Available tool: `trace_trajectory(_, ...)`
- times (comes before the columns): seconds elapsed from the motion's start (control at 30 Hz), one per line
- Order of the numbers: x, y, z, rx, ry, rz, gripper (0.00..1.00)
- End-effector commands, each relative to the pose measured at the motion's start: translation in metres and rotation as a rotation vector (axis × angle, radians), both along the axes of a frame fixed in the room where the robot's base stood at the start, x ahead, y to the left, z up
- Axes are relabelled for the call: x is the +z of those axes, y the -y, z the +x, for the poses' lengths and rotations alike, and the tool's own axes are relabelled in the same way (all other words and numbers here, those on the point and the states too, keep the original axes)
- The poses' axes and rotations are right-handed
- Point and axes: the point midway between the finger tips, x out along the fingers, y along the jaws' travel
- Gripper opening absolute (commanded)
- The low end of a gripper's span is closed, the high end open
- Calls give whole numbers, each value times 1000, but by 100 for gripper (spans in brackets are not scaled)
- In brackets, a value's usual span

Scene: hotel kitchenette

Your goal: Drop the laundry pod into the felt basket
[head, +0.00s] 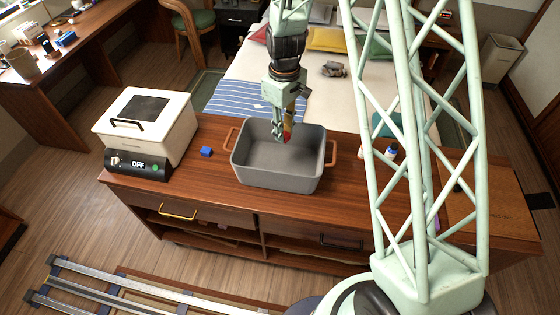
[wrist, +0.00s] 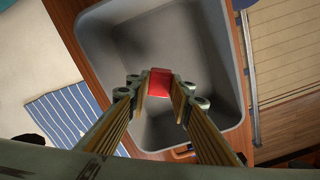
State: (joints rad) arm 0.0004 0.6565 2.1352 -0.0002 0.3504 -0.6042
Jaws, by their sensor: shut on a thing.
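The felt basket (head: 252,178) is a grey open bin with an orange-brown handle at each side, standing on the wooden counter. In the wrist view the basket (wrist: 110,40) fills the middle, and its visible floor looks bare. My gripper (head: 282,132) points down over the basket's opening. It is shut on a small red piece, which I take as the laundry pod (wrist: 160,80), held between both fingertips. The red pod (head: 287,136) also shows in the head view, within the basket's outline. Its exact height above the floor is hard to tell.
A white appliance (head: 150,125) with an OFF panel stands left of the basket. A small blue block (head: 206,151) lies between them. A blue-striped cloth (head: 225,100) lies behind. Small bottles (head: 391,151) stand to the right. My lattice arm covers part of the right side.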

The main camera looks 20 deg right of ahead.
Motion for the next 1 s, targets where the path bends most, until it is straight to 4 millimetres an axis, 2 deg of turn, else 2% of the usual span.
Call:
trace_trajectory(0.2, -10, 0, 0, 0, 1, 1, 13)
trace_trajectory(0.57, -11, 0, 0, 0, 1, 1, 13)
trace_trajectory(0.6, -11, 0, 0, 0, 1, 1, 21)
trace_trajectory(0.77, -11, 0, 0, 0, 0, 0, 35)
trace_trajectory(1.0, -11, 0, 0, 0, 0, 0, 36)
